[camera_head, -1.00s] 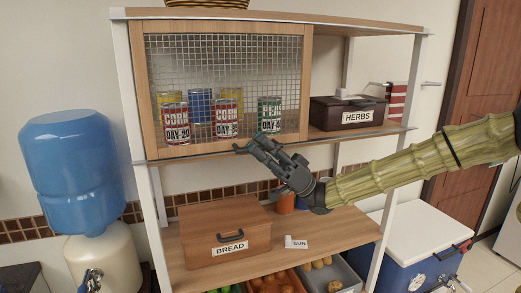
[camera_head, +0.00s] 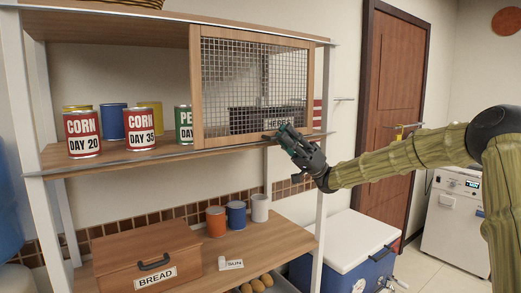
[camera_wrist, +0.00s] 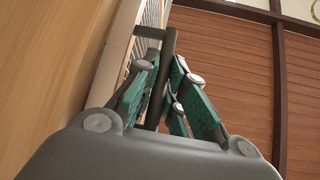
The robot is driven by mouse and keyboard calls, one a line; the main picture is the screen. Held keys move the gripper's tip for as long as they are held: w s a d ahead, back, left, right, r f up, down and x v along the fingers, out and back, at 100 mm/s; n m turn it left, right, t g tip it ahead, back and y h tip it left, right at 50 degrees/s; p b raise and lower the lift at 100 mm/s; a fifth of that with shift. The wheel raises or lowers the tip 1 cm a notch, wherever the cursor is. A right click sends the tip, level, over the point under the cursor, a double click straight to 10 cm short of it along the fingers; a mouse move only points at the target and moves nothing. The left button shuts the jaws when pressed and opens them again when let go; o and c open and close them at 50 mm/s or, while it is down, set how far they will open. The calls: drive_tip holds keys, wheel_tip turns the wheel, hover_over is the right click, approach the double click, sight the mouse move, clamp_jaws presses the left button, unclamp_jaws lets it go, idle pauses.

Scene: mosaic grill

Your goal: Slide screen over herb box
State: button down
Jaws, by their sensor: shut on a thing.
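The wood-framed wire mesh screen (camera_head: 197,85) stands on the right part of the upper shelf. The dark herb box (camera_head: 243,119) shows dimly behind its mesh, its HERBS label partly visible. My gripper (camera_head: 280,137) is at the screen's lower edge, right of its middle. In the wrist view, my gripper (camera_wrist: 168,75) has its green-padded fingers closed around a dark grey bar handle (camera_wrist: 150,32). The handle sits beside the screen's mesh and pale frame.
A bread box (camera_head: 147,258) and several cans sit on the shelf below. A white-lidded cooler (camera_head: 345,238) stands at lower right.

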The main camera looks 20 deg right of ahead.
drive_tip(key=d, duration=0.3)
drive_tip(key=w+d, duration=0.1)
drive_tip(key=d, duration=0.1)
drive_tip(key=d+b, duration=0.1)
drive_tip(key=d, duration=0.2)
drive_tip(key=shift+w+d+f, duration=0.1)
drive_tip(key=shift+w+d, duration=0.2)
drive_tip(key=shift+w, duration=0.05)
drive_tip(key=shift+d, duration=0.1)
drive_tip(key=c, duration=1.5)
unclamp_jaws()
drive_tip(key=shift+d, duration=0.3)
approach(310, 134)
drive_tip(key=s+a, duration=0.1)
drive_tip(key=s, duration=0.4)
drive_tip(key=shift+w+a+f, duration=0.1)
drive_tip(key=shift+w+f, duration=0.05)
drive_tip(key=shift+f, duration=0.15)
